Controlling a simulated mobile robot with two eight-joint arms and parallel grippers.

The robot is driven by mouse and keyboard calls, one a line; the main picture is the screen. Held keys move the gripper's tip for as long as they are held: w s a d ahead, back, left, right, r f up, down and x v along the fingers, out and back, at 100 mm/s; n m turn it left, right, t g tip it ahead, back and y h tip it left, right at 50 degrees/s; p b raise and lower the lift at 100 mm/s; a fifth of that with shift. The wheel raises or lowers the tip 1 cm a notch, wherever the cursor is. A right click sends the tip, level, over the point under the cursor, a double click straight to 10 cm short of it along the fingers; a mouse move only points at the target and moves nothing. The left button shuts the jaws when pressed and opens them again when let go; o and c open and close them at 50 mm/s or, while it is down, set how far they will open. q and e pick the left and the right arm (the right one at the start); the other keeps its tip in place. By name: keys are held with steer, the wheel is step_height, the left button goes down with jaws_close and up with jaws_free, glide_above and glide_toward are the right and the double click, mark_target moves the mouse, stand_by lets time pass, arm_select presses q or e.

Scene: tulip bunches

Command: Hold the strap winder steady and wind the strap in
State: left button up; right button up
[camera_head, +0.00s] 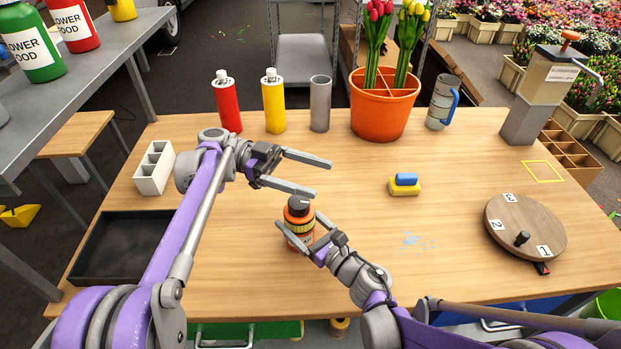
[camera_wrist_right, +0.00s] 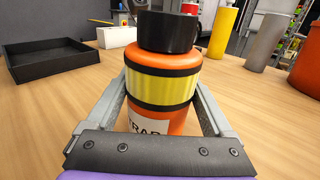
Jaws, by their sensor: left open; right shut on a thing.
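The strap winder (camera_head: 298,208) is an orange, bottle-like body with a yellow band, black rings and a black top. It stands upright on the table, left of centre near the front. My right gripper (camera_head: 298,219) is shut on it, a finger on each side. The right wrist view shows the winder (camera_wrist_right: 160,86) between both fingers, with a partly hidden white label low on its front. My left gripper (camera_head: 322,178) is open and empty, just above and behind the winder's black top in the head view. I cannot make out a loose strap.
A black tray (camera_head: 120,250) and white divided box (camera_head: 154,168) lie at the left. Bottles, a grey cylinder (camera_head: 320,104) and an orange tulip pot (camera_head: 383,110) stand along the back. A sponge (camera_head: 404,186) and round numbered wooden disc (camera_head: 522,218) are to the right.

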mark_target(310, 204)
arm_select(q)
steer(key=w+a+f+n+t+h, duration=0.1)
steer(key=a+f+n+t+h, duration=0.1)
steer(key=a+f+n+t, duration=0.65)
steer(key=d+m, duration=0.1)
steer(key=d, duration=0.2)
steer(key=d+m, duration=0.1)
steer(key=d, duration=0.2)
steer(key=d+f+m, duration=0.1)
steer(key=d, duration=0.2)
steer(key=shift+d+g, duration=0.15)
steer(key=shift+g, duration=0.2)
